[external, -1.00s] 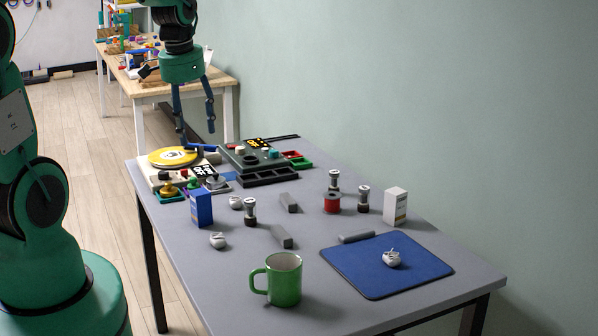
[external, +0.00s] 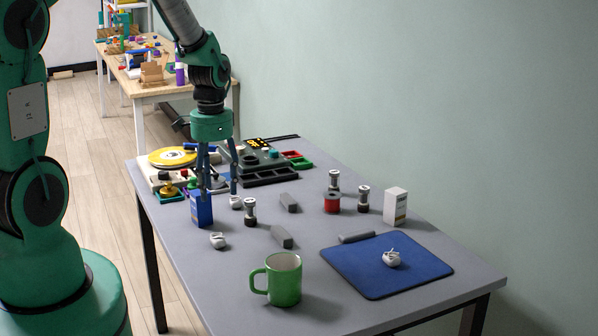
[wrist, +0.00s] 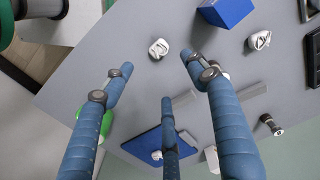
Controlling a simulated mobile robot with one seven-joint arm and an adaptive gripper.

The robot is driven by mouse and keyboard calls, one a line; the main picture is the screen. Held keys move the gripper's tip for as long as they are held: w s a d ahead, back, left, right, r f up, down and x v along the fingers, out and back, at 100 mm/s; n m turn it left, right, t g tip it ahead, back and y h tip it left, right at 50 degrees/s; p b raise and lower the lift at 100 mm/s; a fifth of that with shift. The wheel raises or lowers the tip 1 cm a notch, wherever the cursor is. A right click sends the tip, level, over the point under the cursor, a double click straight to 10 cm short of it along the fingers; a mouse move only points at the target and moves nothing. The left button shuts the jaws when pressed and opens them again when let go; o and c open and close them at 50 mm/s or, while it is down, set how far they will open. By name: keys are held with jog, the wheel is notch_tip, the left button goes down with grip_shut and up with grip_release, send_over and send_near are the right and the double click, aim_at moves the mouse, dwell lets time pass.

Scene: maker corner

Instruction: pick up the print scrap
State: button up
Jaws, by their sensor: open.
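Three small white crumpled lumps look like print scraps. One (external: 218,241) lies near the table's left edge, in front of the blue box; it shows in the wrist view (wrist: 158,48). Another (external: 236,202) lies right of the blue box and shows in the wrist view (wrist: 260,40). The third (external: 391,258) rests on the blue mat (external: 350,279) and shows in the wrist view (wrist: 157,155). My gripper (external: 218,188) is open and empty, fingers pointing down above the blue box area. In the wrist view its fingers (wrist: 153,72) spread apart below the nearest lump.
The blue box (external: 201,209) stands close to my fingers. A bolt-like piece (external: 250,212), grey blocks (external: 281,237), a red spool (external: 332,202) and a white box (external: 395,206) stand around. A green mug (external: 284,279) is in front. Bare tabletop lies left of the mug.

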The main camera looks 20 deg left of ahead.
jog(key=shift+f, duration=0.1)
jog(key=b, duration=0.2)
send_over(218, 237)
jog(key=shift+f, duration=4.2)
jog(key=shift+f+b, duration=0.8)
jog(key=shift+f, duration=1.8)
jog(key=shift+c, duration=0.5)
jog(key=c, duration=0.8)
